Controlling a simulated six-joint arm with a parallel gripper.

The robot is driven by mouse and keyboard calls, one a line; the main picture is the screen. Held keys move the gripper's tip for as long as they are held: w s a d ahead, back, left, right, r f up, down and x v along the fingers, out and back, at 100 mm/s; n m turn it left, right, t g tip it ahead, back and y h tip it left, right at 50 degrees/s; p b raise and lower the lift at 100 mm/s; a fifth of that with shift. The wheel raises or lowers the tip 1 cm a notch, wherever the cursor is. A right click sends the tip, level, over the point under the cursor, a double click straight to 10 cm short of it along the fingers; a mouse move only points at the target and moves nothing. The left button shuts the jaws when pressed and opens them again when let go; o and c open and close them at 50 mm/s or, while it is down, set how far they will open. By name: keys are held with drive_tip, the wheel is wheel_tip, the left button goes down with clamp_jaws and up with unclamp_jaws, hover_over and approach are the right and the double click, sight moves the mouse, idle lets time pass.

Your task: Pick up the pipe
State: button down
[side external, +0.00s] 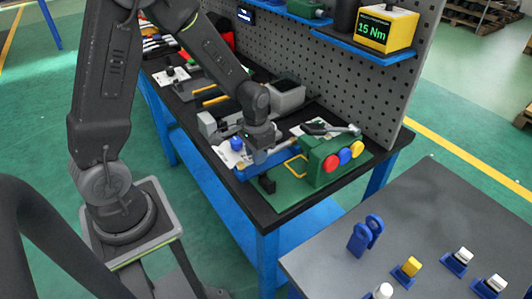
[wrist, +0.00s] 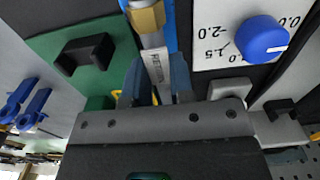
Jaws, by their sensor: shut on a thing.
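In the wrist view the pipe (wrist: 152,41) is a slim silver-grey rod with a brass hex nut (wrist: 146,17) and a pale label with dark lettering. My gripper (wrist: 156,78) is shut on the pipe, with one finger on each side of it. In the side view my gripper (side external: 260,157) is low over the workbench, beside a blue strip (side external: 283,163). The pipe cannot be made out there. I cannot tell whether the pipe is clear of the surface below.
A green box (side external: 323,165) with red, blue and yellow round parts stands right of my gripper. A black block (side external: 266,184) is near the bench's front edge. A blue dial (wrist: 262,38) is close by. A perforated panel (side external: 345,85) rises behind. A grey table (side external: 420,220) holds blue stands.

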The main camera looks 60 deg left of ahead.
drive_tip(key=shift+r, duration=0.1)
drive_tip(key=shift+r, duration=0.6)
wheel_tip(320, 180, up, 3)
drive_tip(key=shift+w, duration=0.1)
drive_tip(key=s+a+r, duration=0.6)
drive_tip(key=a, duration=0.3)
drive_tip(key=w+d+f, duration=0.1)
drive_tip(key=w+d, duration=0.7)
drive_tip(key=d, duration=0.3)
drive_tip(key=shift+w+d+f, duration=0.2)
drive_tip(key=shift+w+d, duration=0.05)
drive_tip(key=shift+w, duration=0.1)
